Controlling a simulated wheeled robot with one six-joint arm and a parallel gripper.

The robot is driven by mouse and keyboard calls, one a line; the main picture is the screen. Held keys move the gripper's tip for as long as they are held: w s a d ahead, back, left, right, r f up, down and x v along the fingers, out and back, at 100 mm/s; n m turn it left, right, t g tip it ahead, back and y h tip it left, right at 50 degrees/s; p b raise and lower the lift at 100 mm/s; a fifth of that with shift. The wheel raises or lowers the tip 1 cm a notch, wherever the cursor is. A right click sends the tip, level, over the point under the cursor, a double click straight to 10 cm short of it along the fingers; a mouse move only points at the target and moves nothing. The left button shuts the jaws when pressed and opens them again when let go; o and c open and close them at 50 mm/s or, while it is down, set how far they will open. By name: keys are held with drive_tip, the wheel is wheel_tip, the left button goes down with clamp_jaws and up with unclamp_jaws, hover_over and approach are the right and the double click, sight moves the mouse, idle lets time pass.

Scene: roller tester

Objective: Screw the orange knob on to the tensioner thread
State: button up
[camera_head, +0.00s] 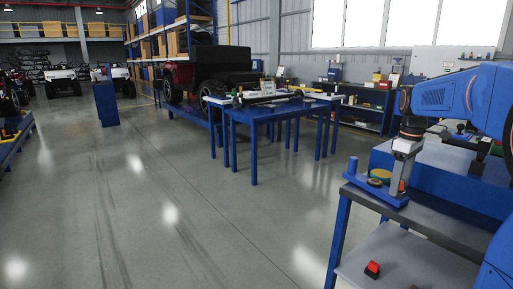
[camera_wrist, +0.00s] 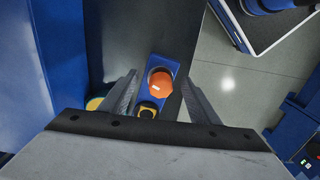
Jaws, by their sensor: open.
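The orange knob (camera_wrist: 160,84) sits in a round recess of the blue holder (camera_wrist: 167,64), shown from above in the wrist view. In the head view the knob (camera_head: 402,186) is a small orange spot at the right end of the blue holder (camera_head: 375,194). My gripper (camera_head: 402,174) points down right over it. In the wrist view the gripper (camera_wrist: 160,76) has its fingers spread, one to each side of the knob, with gaps between. I cannot tell whether the fingertips are above the knob or down beside it. I cannot make out the tensioner thread.
A blue block (camera_head: 440,173) rises behind. A red button (camera_head: 372,268) is on the lower shelf. Open floor (camera_head: 220,215) lies left of the bench.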

clamp_jaws()
idle(0.3)
drive_tip(key=m, duration=0.6)
drive_tip(key=shift+m, duration=0.3)
drive_tip(key=m, duration=0.3)
drive_tip(key=shift+m, duration=1)
